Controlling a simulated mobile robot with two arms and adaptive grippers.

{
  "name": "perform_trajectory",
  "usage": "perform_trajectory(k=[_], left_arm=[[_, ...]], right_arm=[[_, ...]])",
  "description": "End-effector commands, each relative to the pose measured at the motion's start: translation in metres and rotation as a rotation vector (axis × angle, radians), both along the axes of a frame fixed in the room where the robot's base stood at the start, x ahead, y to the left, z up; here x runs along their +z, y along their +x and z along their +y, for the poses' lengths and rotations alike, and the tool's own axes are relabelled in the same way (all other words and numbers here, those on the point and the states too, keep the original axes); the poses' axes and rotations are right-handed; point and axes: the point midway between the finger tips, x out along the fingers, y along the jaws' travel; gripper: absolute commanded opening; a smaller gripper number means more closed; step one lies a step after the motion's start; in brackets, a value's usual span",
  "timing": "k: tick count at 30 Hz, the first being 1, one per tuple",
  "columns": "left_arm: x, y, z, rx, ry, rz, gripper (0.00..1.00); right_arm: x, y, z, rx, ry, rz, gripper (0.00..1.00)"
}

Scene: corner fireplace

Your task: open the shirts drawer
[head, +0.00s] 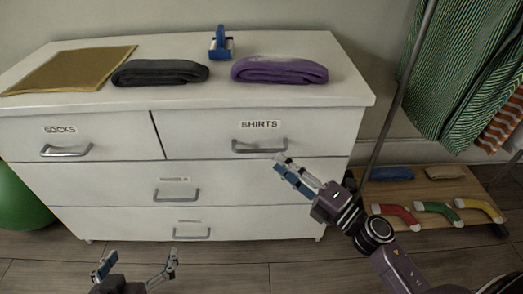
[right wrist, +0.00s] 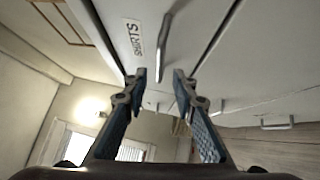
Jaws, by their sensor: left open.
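The white dresser's top right drawer (head: 315,125) carries a SHIRTS label (head: 259,124) and is closed. Its metal bar handle (head: 260,147) sits below the label. My right gripper (head: 282,163) is just below and right of the handle's right end. In the right wrist view the fingers of my right gripper (right wrist: 160,75) are apart, and the handle (right wrist: 164,48) runs down to between the tips. I cannot tell whether they touch it. My left gripper (head: 140,257) is open and empty, low in front of the dresser.
The SOCKS drawer (head: 105,135) and two lower drawers are closed. Folded dark (head: 160,72) and purple (head: 280,69) cloths and a blue clip-like object (head: 221,44) lie on top. A pole (head: 400,90), hanging clothes and a low wooden board with socks stand at right. A green ball (head: 20,200) is at left.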

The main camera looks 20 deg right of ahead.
Motion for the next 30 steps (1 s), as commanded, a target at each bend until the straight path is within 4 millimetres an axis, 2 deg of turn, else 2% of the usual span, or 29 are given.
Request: perform_trajectory(k=[5, 16, 21, 28, 30], left_arm=[[0.000, 0.000, 0.000, 0.000, 0.000, -0.001, 0.91], [-0.004, -0.003, 0.001, 0.001, 0.005, 0.019, 0.91], [-0.005, -0.003, 0.001, 0.002, 0.006, 0.023, 0.91], [-0.005, -0.003, 0.001, 0.002, 0.006, 0.024, 0.91], [-0.005, -0.003, 0.001, 0.003, 0.005, 0.024, 0.91]], right_arm=[[0.002, 0.013, 0.009, 0.009, -0.008, -0.005, 0.25], [0.009, 0.058, 0.034, 0.007, -0.005, -0.003, 0.25], [0.010, 0.066, 0.039, 0.007, -0.004, -0.001, 0.25], [0.010, 0.066, 0.039, 0.007, -0.004, -0.001, 0.25], [0.010, 0.066, 0.039, 0.006, -0.004, -0.001, 0.20]])
